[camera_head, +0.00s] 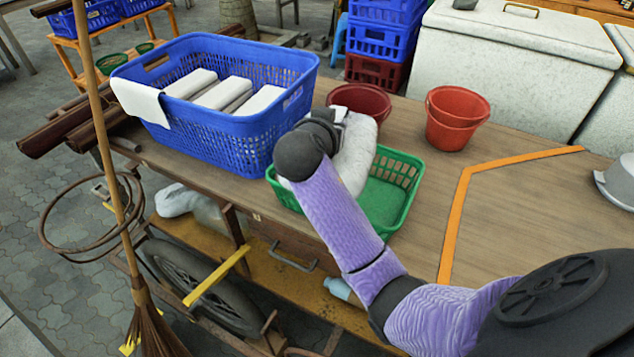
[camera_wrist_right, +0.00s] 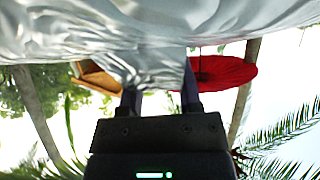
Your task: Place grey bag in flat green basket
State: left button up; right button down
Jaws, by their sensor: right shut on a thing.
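The grey bag (camera_head: 357,155) is pale and crumpled, and it hangs at my right gripper (camera_head: 335,122) over the left part of the flat green basket (camera_head: 397,211). I cannot tell whether the bag touches the basket floor. My right gripper is shut on the bag; my wrist and forearm hide part of both. In the right wrist view the silvery bag (camera_wrist_right: 140,45) fills the top, and the fingers of my right gripper (camera_wrist_right: 160,100) reach up to it. The right part of the basket shows an empty green floor. My left gripper is not in view.
A blue basket (camera_head: 215,130) with white packets stands at the left, close to the green one. A dark red bowl (camera_head: 360,100) and a red bucket (camera_head: 455,118) stand behind. The wooden tabletop (camera_head: 530,215) is clear at the right around an orange strip (camera_head: 456,215).

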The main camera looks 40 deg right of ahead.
aim_at(360, 121)
jog(key=d, duration=0.3)
jog(key=w+d+m+g+h, duration=0.1)
jog(key=d, duration=0.2)
jog(key=w+d+m+g+b, duration=0.1)
jog(key=d, duration=0.2)
jog(key=shift+f, duration=0.4)
jog(key=shift+h, duration=0.3)
jog(key=f+b, duration=0.1)
jog(key=f, duration=0.2)
jog(key=f+b, duration=0.1)
jog(key=f, duration=0.2)
jog(key=f+b, duration=0.1)
jog(key=f, duration=0.2)
jog(key=shift+d+f, duration=0.25)
jog(key=shift+f+b, duration=0.65)
jog(key=shift+f, duration=0.15)
jog(key=shift+c, duration=1.4)
grip_release()
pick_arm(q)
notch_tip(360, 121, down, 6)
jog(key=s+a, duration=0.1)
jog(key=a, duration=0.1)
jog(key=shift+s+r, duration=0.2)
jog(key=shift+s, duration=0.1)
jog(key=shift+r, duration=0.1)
pick_arm(e)
jog(key=shift+r, duration=0.1)
